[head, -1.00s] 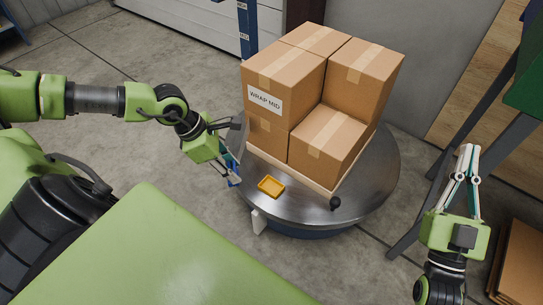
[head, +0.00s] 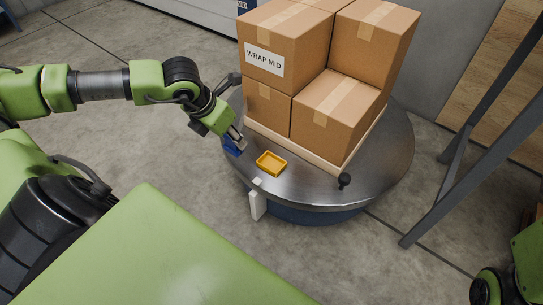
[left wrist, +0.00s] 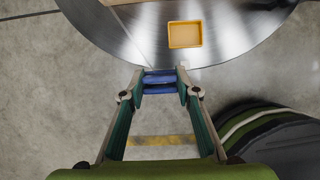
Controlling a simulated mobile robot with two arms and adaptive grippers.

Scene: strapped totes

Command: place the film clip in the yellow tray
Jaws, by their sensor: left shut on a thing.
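The blue film clip (head: 231,146) is in my left gripper (head: 238,139), at the left rim of the turntable in the head view. In the left wrist view the fingers (left wrist: 160,80) are shut on the clip (left wrist: 160,88), which shows as blue bars between the tips. The yellow tray (head: 271,163) lies empty on the turntable, just right of the clip and apart from it. In the left wrist view the tray (left wrist: 185,35) is ahead of the fingers. Only part of my right gripper's body shows at the lower right edge; its fingers are out of frame.
The round metal turntable (head: 330,190) carries a pallet with stacked cartons (head: 330,115) close behind the tray. Grey table legs (head: 470,150) stand at the right.

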